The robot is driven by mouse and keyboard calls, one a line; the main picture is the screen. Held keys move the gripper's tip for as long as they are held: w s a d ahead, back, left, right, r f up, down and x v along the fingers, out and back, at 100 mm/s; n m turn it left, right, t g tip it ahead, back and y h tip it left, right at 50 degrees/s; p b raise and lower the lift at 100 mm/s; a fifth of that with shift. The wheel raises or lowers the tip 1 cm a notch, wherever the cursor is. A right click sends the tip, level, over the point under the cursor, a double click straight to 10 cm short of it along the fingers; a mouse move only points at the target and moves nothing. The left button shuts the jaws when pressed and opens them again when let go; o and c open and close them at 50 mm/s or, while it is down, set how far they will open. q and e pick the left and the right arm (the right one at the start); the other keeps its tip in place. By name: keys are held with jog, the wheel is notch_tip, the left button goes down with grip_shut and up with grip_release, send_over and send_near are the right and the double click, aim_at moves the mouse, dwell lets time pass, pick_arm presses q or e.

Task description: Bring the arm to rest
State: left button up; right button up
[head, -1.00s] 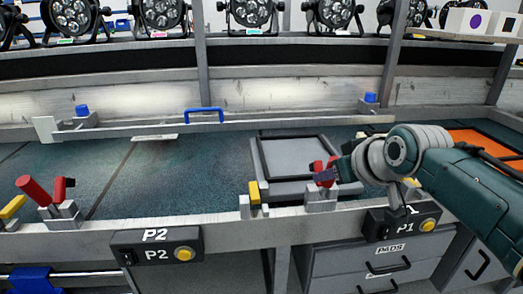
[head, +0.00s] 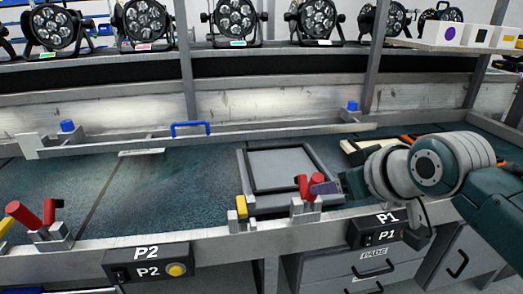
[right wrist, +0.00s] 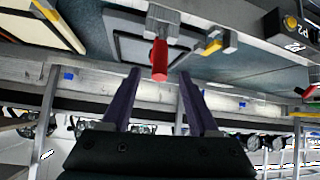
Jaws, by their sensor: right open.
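My right arm comes in from the right in the head view, with my right gripper (head: 325,188) beside the red-handled clamp (head: 305,187) on the bench's front rail. In the right wrist view my right gripper (right wrist: 159,78) has its two dark purple fingers spread apart. The clamp's red handle (right wrist: 159,62) shows in the gap between the fingertips in that picture; I cannot tell whether anything touches it. My left gripper is not in view.
A grey framed panel (head: 285,168) lies behind the clamp. Another red clamp (head: 30,218) stands at far left. Control boxes P2 (head: 150,262) and P1 (head: 388,230) are on the front edge. Round stage lights (head: 236,20) line the shelf above. The bench's left middle is clear.

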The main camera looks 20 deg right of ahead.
jog(key=shift+v, duration=0.95)
jog(key=s+a+r+n+g+y+p, duration=0.1)
jog(key=s+a+r+g+p, duration=0.35)
jog(key=s, duration=0.75)
jog(key=s+a+r+n+g+p, duration=0.1)
jog(key=s+a+r+g+p, duration=0.1)
jog(key=s+a+r+p, duration=0.7)
jog(key=w+d+r+p+v, duration=0.1)
jog(key=w+p+v, duration=0.2)
jog(key=p+v, duration=1.4)
jog(key=w+d+r+p+v, duration=0.1)
jog(key=w+p+v, duration=0.3)
jog(key=p+v, duration=1.3)
jog(key=shift+d+p, duration=0.6)
jog(key=shift+p, duration=0.5)
jog(key=shift+w, duration=0.1)
